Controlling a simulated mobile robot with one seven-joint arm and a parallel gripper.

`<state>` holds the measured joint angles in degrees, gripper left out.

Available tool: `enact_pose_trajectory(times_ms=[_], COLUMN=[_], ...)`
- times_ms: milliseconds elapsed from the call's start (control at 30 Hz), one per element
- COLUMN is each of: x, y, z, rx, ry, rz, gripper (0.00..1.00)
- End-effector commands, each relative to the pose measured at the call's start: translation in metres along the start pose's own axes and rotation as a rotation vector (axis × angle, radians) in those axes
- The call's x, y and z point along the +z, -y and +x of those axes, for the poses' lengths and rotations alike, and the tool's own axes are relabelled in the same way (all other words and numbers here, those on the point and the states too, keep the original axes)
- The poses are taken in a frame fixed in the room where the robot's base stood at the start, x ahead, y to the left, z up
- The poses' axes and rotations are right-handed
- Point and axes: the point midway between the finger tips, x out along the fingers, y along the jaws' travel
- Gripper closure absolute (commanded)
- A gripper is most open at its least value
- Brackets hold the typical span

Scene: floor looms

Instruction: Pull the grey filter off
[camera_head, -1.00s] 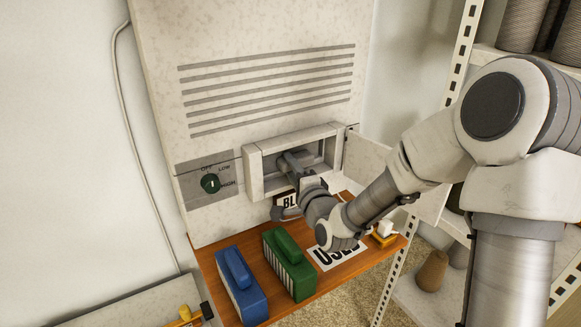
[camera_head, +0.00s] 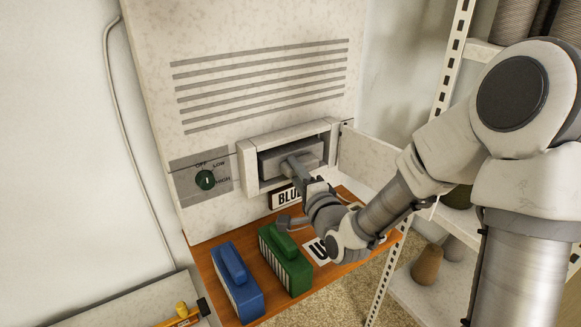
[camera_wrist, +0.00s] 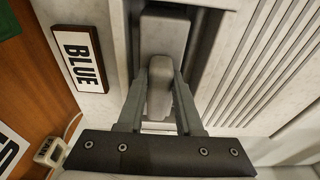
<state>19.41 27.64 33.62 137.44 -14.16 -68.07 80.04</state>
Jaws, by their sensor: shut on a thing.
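The grey filter (camera_head: 307,152) sits in the rectangular opening of the pale cabinet, and its front block now shows in the mouth of the opening. In the wrist view the filter (camera_wrist: 165,34) has a raised handle (camera_wrist: 160,80) along its middle. My gripper (camera_head: 296,162) reaches to the opening from the front. In the wrist view both fingers of my gripper (camera_wrist: 160,88) are shut on the filter's handle, one on each side. The filter's rear part is hidden inside the opening.
The opening's small door (camera_head: 368,157) stands open to the right. A "BLUE" sign (camera_head: 288,197) is below the opening. A blue filter (camera_head: 237,284) and a green filter (camera_head: 286,262) stand on the wooden shelf (camera_head: 205,262). A dial (camera_head: 205,180) is left of the opening.

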Motion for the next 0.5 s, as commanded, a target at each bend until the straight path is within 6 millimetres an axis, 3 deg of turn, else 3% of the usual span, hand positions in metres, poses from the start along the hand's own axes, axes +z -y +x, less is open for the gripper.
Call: enact_pose_trajectory(times_ms=[500], x=[-0.007], y=[0.0], z=[-0.037], rx=[0.001], ry=[-0.002], rz=[0.0], gripper=[1.0])
